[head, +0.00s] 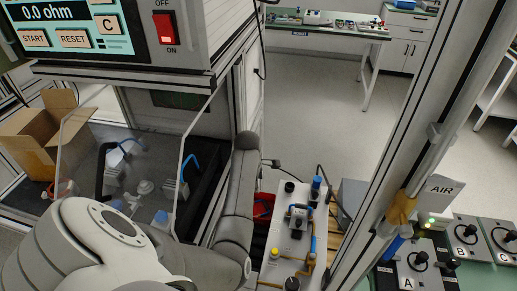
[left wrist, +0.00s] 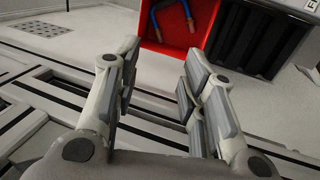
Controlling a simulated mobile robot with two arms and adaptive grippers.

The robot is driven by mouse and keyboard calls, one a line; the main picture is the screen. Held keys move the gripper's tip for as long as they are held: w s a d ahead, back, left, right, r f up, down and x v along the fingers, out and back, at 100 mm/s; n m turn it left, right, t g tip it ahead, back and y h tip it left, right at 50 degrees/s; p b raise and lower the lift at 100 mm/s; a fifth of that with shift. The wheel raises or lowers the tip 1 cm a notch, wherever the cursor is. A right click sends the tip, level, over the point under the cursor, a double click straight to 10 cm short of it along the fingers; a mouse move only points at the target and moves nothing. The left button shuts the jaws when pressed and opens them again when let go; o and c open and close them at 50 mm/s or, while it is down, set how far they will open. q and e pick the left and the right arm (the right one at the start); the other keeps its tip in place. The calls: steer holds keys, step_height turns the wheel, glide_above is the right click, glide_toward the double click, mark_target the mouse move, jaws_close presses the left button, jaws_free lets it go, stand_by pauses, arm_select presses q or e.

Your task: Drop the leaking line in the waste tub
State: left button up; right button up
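In the left wrist view a red tub (left wrist: 178,48) lies beyond my fingertips. A blue line with brownish metal ends (left wrist: 154,18) is inside it, bent, its upper part cut off by the picture edge. My left gripper (left wrist: 158,85) is open, its fingers wide apart with nothing between them, above a pale slotted frame. In the head view a little of a red container (head: 264,205) shows beside my grey left arm, which hides part of it. I cannot make out the left fingers there. My right gripper is in neither view.
A dark ribbed bin (left wrist: 250,38) stands right of the red tub. In the head view a clear-walled test enclosure (head: 190,120) stands left, a cardboard box (head: 40,135) beside it. A fixture plate with valves (head: 290,240) and a frame post (head: 400,130) stand right. Floor behind is clear.

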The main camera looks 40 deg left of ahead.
arm_select(q)
steer(key=shift+v, duration=2.3)
steer(key=shift+s+f, duration=0.1)
